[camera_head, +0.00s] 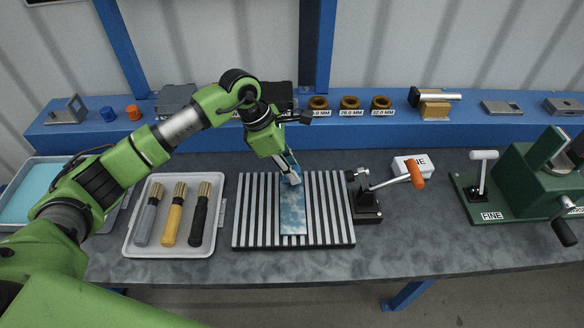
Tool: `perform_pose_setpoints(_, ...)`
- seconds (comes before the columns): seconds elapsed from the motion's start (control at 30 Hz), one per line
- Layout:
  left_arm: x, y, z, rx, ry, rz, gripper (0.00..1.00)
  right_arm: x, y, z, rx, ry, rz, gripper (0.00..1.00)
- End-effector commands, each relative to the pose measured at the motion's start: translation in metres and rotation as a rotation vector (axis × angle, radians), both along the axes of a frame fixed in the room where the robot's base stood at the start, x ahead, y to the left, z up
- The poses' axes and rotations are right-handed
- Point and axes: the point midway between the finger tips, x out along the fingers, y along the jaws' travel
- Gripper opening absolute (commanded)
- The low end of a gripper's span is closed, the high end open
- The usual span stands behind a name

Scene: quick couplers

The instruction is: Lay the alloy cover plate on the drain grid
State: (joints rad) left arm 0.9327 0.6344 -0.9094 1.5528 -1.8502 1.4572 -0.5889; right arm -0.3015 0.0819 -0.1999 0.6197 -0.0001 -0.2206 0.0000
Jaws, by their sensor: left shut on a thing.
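The alloy cover plate (292,213) is a narrow, mottled blue-grey strip. It lies lengthwise over the middle of the drain grid (256,226), a slatted panel with light bars and dark gaps on the bench. The plate's near end comes close to the grid's front edge. I cannot tell whether the plate touches the bars all along or is held slightly above them. My left gripper (291,179) points down at the plate's far part and is shut on it. The gripper hides some of that end. My right gripper is not in view.
Left of the grid stands a white tray (133,247) with several brush-like tools. Right of it are a black toggle clamp (366,204) with an orange-tipped lever and a green machine (500,196). A blue shelf (234,136) with small parts runs behind. The front bench strip is clear.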

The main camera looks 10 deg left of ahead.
Motion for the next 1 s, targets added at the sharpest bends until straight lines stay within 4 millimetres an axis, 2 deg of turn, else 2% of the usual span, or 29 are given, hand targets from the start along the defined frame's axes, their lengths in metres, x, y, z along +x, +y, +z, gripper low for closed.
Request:
perform_pose_setpoints(0.03,0.0,0.0,-0.002,0.0,0.0,0.0,0.22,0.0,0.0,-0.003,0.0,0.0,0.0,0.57)
perform_pose_setpoints(0.1,0.0,0.0,-0.001,0.0,0.0,0.0,0.36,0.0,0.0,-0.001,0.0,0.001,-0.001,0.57)
perform_pose_setpoints(0.5,0.0,0.0,0.003,0.0,0.0,0.0,0.36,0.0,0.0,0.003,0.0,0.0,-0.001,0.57)
perform_pose_setpoints(0.57,0.0,0.002,0.006,0.0,-0.002,0.0,0.36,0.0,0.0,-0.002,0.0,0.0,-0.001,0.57)
perform_pose_setpoints(0.67,-0.001,0.009,0.02,0.001,-0.005,0.0,0.36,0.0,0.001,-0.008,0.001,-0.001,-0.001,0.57)
perform_pose_setpoints(1.0,-0.007,0.036,0.087,-0.001,-0.005,0.001,0.36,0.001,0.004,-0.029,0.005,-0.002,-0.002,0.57)
